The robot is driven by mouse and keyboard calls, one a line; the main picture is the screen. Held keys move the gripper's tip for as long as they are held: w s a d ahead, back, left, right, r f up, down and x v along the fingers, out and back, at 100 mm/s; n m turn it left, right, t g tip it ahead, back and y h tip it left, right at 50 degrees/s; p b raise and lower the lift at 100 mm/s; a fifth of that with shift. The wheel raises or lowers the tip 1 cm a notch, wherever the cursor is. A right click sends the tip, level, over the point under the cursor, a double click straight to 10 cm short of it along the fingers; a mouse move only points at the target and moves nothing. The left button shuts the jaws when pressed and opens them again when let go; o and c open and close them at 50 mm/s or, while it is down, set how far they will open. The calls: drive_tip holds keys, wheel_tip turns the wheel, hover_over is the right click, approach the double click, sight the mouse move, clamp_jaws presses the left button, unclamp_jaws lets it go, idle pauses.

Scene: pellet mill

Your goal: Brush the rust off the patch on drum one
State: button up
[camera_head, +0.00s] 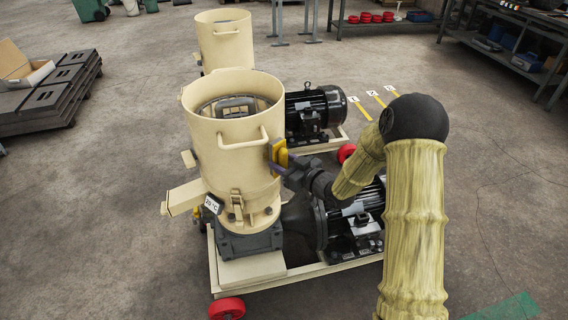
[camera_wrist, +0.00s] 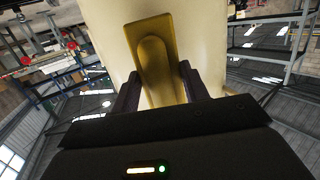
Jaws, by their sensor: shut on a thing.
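A cream drum (camera_head: 232,140) with handles stands on the nearer mill; its wall fills the upper middle of the wrist view (camera_wrist: 205,40). My gripper (camera_head: 286,160) is at the right side of this drum, shut on a yellow brush (camera_head: 281,150). In the wrist view my gripper's fingers (camera_wrist: 158,77) sit on either side of the brush's rounded handle (camera_wrist: 152,55). The brush's flat back faces me and its far side is at the drum wall; I cannot tell if it touches. No rust patch shows; the brush hides the wall behind it.
A second cream drum (camera_head: 225,40) stands behind. A black motor (camera_head: 314,112) sits on the rear red-wheeled frame. A small tag (camera_head: 211,205) hangs at the near mill's front. Dark stacked crates (camera_head: 45,95) are at left, a workbench (camera_head: 520,45) at right.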

sight(277, 152)
drive_tip(key=shift+r+x, duration=0.2)
drive_tip(key=shift+x, duration=1.05)
drive_tip(key=shift+f, duration=0.15)
drive_tip(key=shift+f+b, duration=0.9)
drive_tip(key=shift+b, duration=0.1)
drive_tip(key=shift+r, duration=0.15)
drive_tip(key=shift+r+p, duration=1.35)
drive_tip(key=shift+r, duration=0.65)
